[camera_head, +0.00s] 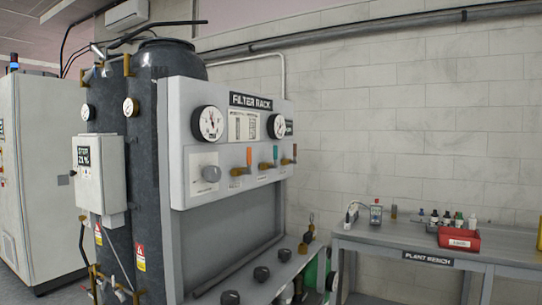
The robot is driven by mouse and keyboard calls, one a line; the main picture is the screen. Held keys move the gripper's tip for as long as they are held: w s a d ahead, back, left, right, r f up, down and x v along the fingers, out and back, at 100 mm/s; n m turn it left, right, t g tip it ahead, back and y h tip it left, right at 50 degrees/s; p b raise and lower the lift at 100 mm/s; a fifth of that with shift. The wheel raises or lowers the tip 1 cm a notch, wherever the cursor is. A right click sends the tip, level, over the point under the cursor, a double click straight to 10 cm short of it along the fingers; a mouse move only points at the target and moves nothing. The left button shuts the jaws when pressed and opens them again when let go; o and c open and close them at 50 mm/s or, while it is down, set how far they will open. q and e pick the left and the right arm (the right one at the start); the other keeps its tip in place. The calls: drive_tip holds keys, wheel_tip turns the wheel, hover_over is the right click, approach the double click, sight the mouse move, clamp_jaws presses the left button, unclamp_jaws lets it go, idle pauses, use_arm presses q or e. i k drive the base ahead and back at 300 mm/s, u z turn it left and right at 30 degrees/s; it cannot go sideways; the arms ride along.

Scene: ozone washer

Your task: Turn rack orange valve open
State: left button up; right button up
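The filter rack (225,200) is a light grey panel standing in the middle of the view, in front of dark tanks. Three small brass-bodied valves sit in a row on its face. The left one has an upright orange handle (249,156). The middle one has an upright teal handle (275,152). The right one has an upright reddish-brown handle (295,151). A grey round knob (211,173) is left of the valves. Neither of my grippers shows in this view, and nothing touches the valves.
Two gauges (208,123) (277,126) are above the valves. Dark knobs (262,273) line a lower ledge. Dark tanks (172,70) and a white box (100,172) stand left. A grey bench (400,240) with a red bin (459,239) and small bottles stands right.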

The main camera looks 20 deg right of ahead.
sight(248, 150)
drive_tip(key=z, duration=0.2)
drive_tip(key=i, duration=0.85)
drive_tip(key=z, duration=0.3)
